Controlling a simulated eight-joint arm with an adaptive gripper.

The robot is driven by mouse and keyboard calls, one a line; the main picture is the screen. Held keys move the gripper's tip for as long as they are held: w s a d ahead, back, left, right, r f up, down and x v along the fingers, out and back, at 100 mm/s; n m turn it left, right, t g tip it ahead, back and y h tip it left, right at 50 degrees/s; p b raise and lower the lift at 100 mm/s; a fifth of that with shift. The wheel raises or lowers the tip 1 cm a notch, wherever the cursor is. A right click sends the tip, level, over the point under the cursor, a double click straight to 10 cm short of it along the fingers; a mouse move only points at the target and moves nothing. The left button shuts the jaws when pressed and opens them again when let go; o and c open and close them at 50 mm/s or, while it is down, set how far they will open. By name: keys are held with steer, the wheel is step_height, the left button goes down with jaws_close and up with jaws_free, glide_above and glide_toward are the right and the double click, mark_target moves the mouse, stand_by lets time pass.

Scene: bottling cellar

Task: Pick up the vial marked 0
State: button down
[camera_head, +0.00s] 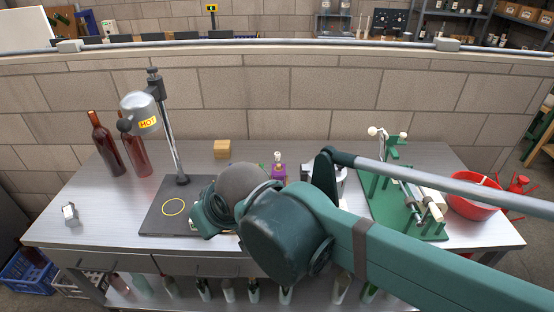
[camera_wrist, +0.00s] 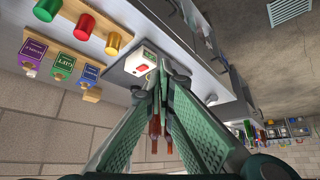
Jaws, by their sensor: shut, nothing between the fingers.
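I cannot read a 0 on anything, so I cannot tell which thing is the vial marked 0. In the wrist view, small labelled containers in purple (camera_wrist: 33,50), green (camera_wrist: 64,63) and blue (camera_wrist: 88,74) stand in a row at upper left. The purple one also shows in the head view (camera_head: 279,171), behind my arm. My gripper (camera_wrist: 160,82) is shut and empty, its tips apart from these containers and to their right in the wrist view. In the head view my arm hides its fingers and part of the bench.
A white box with a red button (camera_wrist: 141,65) appears near my fingertips. Coloured cylinders (camera_wrist: 82,27) stand beside the containers. A heat lamp (camera_head: 140,113), two dark bottles (camera_head: 105,145), a green bottling device (camera_head: 380,190) and a red bowl (camera_head: 472,207) stand on the metal bench (camera_head: 100,215).

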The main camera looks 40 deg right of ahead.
stand_by(0.3)
steer(key=c, duration=2.2)
jaws_free()
steer(key=shift+r, duration=0.1)
